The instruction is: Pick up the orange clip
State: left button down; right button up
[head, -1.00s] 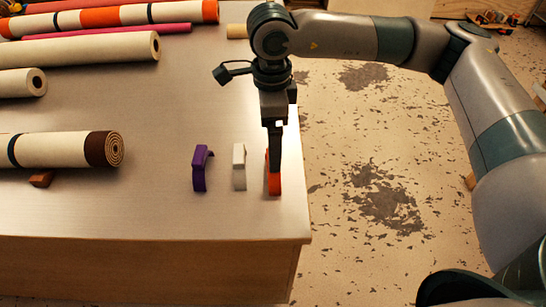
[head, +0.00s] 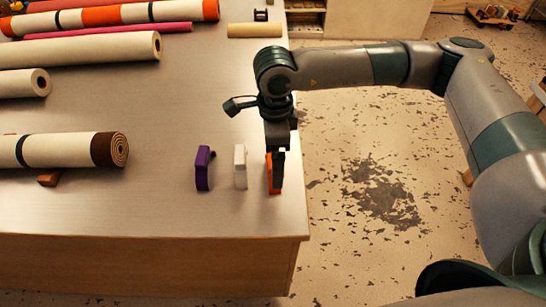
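The orange clip (head: 269,172) stands on the table near its right edge, partly hidden behind my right gripper. My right gripper (head: 278,186) points straight down with its fingers at the clip, low over the table top. The fingers overlap in this view, so I cannot tell whether they are open or closed on the clip. My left gripper is not in view.
A white clip (head: 240,167) stands just left of the orange one, and a purple clip (head: 203,168) further left. Several rolls lie on the left and far parts of the table (head: 150,215), including a cream roll with a brown end (head: 70,150). The front table area is clear.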

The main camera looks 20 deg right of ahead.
jog(key=shift+f, duration=0.5)
jog(key=c, duration=1.1)
jog(key=shift+c, duration=0.2)
